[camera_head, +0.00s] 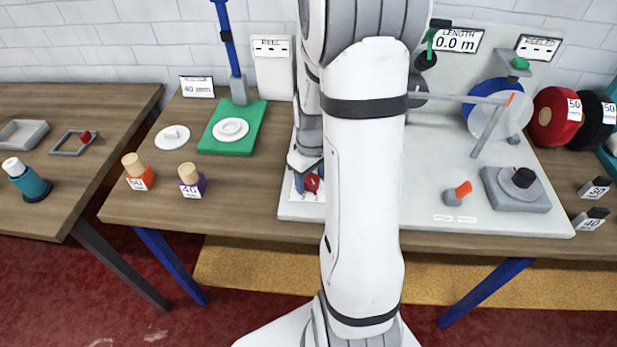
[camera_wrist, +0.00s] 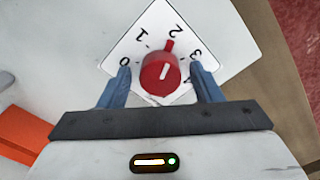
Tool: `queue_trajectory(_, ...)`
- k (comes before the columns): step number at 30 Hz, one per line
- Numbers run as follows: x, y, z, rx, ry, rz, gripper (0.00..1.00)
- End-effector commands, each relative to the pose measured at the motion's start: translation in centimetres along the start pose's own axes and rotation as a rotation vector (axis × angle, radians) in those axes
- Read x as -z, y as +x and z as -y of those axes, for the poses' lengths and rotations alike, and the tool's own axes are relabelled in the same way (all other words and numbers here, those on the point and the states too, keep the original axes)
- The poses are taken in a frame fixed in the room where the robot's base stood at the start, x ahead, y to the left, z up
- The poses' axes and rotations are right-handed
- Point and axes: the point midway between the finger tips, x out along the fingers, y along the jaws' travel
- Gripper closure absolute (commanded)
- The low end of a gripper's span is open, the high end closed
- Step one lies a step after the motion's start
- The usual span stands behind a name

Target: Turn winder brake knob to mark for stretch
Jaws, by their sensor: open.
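The red brake knob (camera_wrist: 160,73) sits on a white diamond dial plate (camera_wrist: 150,32) numbered 0 to 4, with the 4 partly hidden by a finger. The knob's red pointer tab points close to the 2, and a white line marks its face. My gripper (camera_wrist: 166,85) is open, with one blue finger on each side of the knob and visible gaps between. In the head view the knob (camera_head: 312,183) is at the front left of the white winder board (camera_head: 430,222), partly hidden by my gripper (camera_head: 308,178) and arm.
A red roll (camera_head: 556,117) and black roll stand at the right.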

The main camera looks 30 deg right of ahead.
Motion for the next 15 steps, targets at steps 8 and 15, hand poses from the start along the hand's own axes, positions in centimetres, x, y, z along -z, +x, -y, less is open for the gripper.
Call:
queue_trajectory(8,-0.03,-0.02,-0.02,0.000,0.001,0.000,0.58)
queue_trajectory(15,-0.03,-0.03,-0.05,0.000,0.001,0.000,0.77)
